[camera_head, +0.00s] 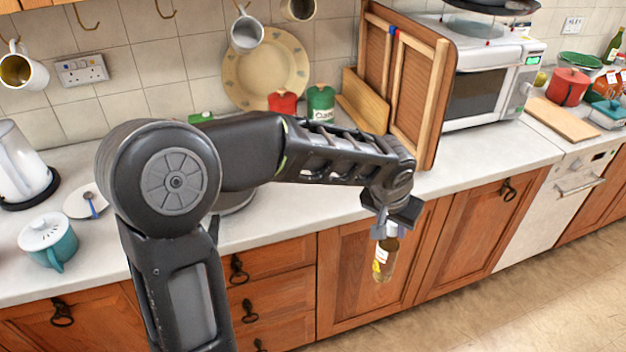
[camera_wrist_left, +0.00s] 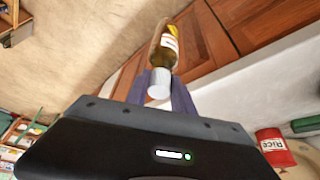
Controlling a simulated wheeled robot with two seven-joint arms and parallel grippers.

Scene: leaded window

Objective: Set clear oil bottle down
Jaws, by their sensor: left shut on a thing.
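The clear oil bottle (camera_head: 385,260) hangs upright below my left gripper (camera_head: 390,222), in front of the wooden cupboard doors. It has yellowish contents and a pale label. My left gripper is shut on its upper part. In the left wrist view the bottle (camera_wrist_left: 168,48) shows with its white cap toward the camera, between the two fingers (camera_wrist_left: 160,88). The bottle is in the air, off the front of the white counter (camera_head: 465,170) and lower than its top. My right gripper is not in view.
A wooden framed panel (camera_head: 405,85) stands on the counter before the microwave (camera_head: 490,85). A wooden board (camera_head: 560,118) lies right of it. A teal pot (camera_head: 48,242) and kettle (camera_head: 22,165) stand at left. The counter right of my gripper has clear room.

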